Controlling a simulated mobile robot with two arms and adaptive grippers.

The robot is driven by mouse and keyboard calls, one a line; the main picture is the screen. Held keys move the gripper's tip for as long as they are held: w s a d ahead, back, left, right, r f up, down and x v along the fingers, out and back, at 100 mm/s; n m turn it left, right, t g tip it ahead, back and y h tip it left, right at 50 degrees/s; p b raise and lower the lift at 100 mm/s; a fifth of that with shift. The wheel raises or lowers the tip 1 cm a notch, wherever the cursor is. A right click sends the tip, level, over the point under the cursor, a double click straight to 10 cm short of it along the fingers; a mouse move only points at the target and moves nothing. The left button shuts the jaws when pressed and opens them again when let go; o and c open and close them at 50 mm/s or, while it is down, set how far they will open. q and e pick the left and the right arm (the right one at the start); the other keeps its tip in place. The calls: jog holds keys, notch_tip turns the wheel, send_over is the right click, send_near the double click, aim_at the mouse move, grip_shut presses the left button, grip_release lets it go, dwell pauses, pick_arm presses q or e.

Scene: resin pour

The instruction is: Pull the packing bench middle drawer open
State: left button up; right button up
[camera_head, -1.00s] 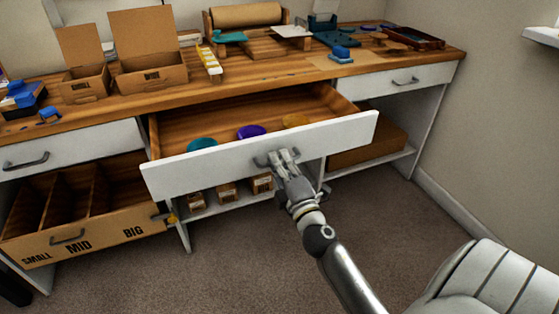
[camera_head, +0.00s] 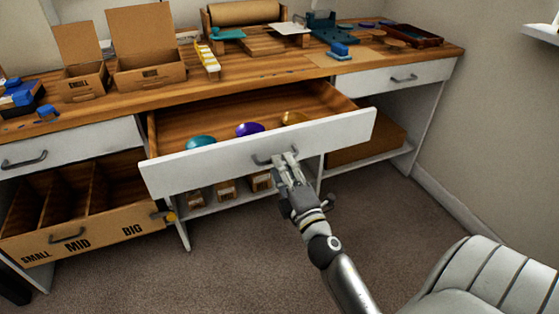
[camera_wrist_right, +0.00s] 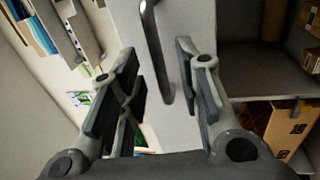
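The middle drawer (camera_head: 215,168) of the packing bench (camera_head: 200,90) stands pulled well out, with its wooden inside showing. Its grey bar handle (camera_head: 262,158) is on the white front and also shows in the right wrist view (camera_wrist_right: 153,40). My right gripper (camera_head: 284,160) is at the handle's right part. In the right wrist view my gripper (camera_wrist_right: 158,62) has its fingers spread, with the bar in the gap between them and clear space on both sides. Whether the bar lies fully between the fingertips or just beyond them is hard to tell. My left gripper is not in view.
Teal (camera_head: 200,141), purple (camera_head: 249,129) and yellow (camera_head: 295,118) round items lie in the drawer. Cardboard boxes and tools stand on the benchtop. The carpet (camera_head: 230,270) before the drawer is open apart from my arm.

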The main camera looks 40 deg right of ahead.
jog(key=shift+v, duration=2.15)
